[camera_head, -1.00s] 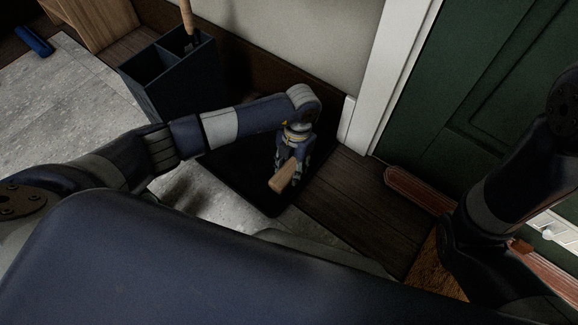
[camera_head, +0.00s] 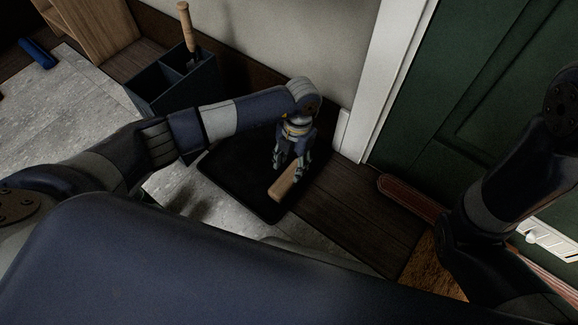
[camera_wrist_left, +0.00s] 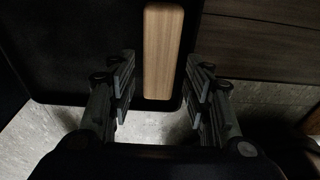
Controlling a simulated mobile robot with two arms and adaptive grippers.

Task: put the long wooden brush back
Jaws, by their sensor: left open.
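The long wooden brush (camera_head: 284,184) shows as a pale wooden bar lying at the right part of the black mat (camera_head: 238,187). In the left wrist view the wooden bar (camera_wrist_left: 163,48) runs up the picture over the dark mat; no bristles show. My left gripper (camera_head: 287,168) is at the far end of the bar. In the left wrist view its open fingers (camera_wrist_left: 160,90) stand apart to the left and right of the bar's near end, with gaps on both sides. My right arm shows at the right, but its gripper cannot be made out.
A dark blue compartment box (camera_head: 172,92) stands behind the mat at the left, with a wooden handle (camera_head: 187,28) upright in it. A white door frame (camera_head: 392,80) and green door (camera_head: 490,75) are at the right. A brown coir mat (camera_head: 436,268) lies in front.

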